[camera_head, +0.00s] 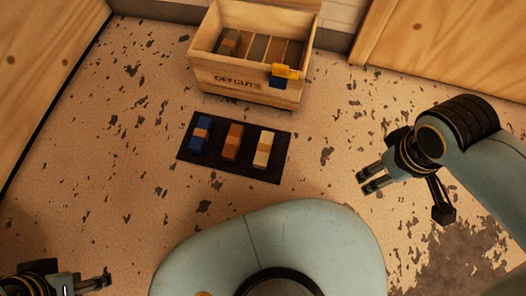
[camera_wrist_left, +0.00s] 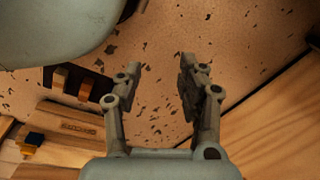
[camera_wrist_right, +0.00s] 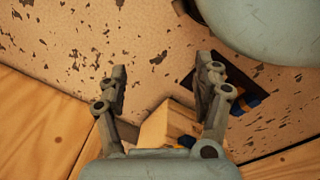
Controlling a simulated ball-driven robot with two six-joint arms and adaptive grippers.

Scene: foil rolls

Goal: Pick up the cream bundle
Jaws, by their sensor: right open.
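The cream bundle (camera_head: 264,149), a pale block with a tan band, lies at the right end of a dark mat (camera_head: 213,168). An orange-brown bundle (camera_head: 233,141) and a blue bundle (camera_head: 200,134) lie to its left. My right gripper (camera_head: 364,183) is open and empty, well to the right of the mat above the floor; its spread fingers (camera_wrist_right: 161,66) show in the right wrist view. My left gripper (camera_head: 106,281) is at the bottom left, away from the mat; the left wrist view shows its fingers (camera_wrist_left: 160,72) apart with nothing between them.
A wooden crate (camera_head: 243,91) marked OFFCUTS stands behind the mat, holding several brown and grey pieces. A blue and yellow item (camera_head: 283,75) sits on its front right rim. Wooden panels (camera_head: 440,45) border the floor. Speckled floor lies clear between mat and right gripper.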

